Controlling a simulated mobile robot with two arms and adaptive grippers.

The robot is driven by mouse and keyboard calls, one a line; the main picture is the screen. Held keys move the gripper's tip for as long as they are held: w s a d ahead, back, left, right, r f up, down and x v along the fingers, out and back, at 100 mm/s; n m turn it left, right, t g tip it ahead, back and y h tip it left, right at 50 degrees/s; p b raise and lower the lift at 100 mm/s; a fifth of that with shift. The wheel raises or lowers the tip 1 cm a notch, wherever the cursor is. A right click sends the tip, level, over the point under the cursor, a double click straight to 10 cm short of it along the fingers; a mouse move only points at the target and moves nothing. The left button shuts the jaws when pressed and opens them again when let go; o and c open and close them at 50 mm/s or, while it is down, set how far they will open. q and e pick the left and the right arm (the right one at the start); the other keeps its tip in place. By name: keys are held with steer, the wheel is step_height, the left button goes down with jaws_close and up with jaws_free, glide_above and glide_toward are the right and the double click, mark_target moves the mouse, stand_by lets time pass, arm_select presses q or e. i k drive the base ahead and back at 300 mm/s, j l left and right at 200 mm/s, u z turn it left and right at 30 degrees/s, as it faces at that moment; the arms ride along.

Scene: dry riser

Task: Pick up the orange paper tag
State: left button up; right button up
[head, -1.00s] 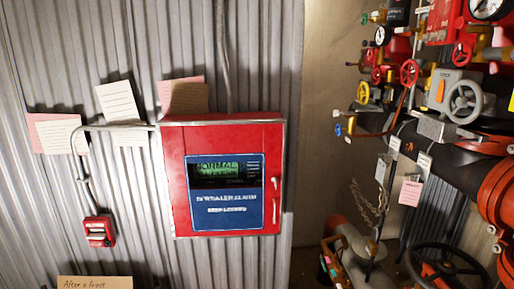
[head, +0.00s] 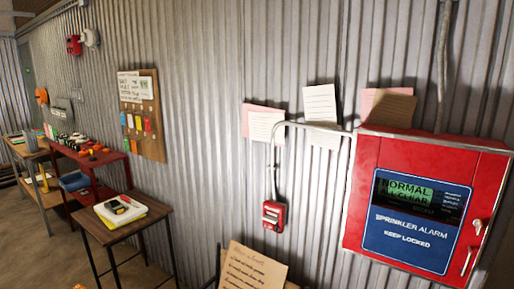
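I cannot single out the orange paper tag with certainty. Several small coloured tags (head: 138,122), some orange-looking or red, hang on a brown pegboard (head: 152,150) on the corrugated wall at left. They are too small to tell apart well. A small orange thing (head: 80,287) is cut off at the bottom edge. Neither of my grippers is in view.
A wooden side table (head: 135,230) with papers and a yellow-black device stands at left. A red cart (head: 95,160) and a workbench (head: 25,150) stand beyond. A red alarm cabinet (head: 360,205) is at right. A handwritten card (head: 255,270) shows at bottom. Floor is free at lower left.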

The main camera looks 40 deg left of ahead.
mark_target(133, 142)
steer(key=j+u, duration=0.1)
steer(key=u, duration=2.1)
steer(key=k+j, duration=0.05)
steer(key=j, duration=0.05)
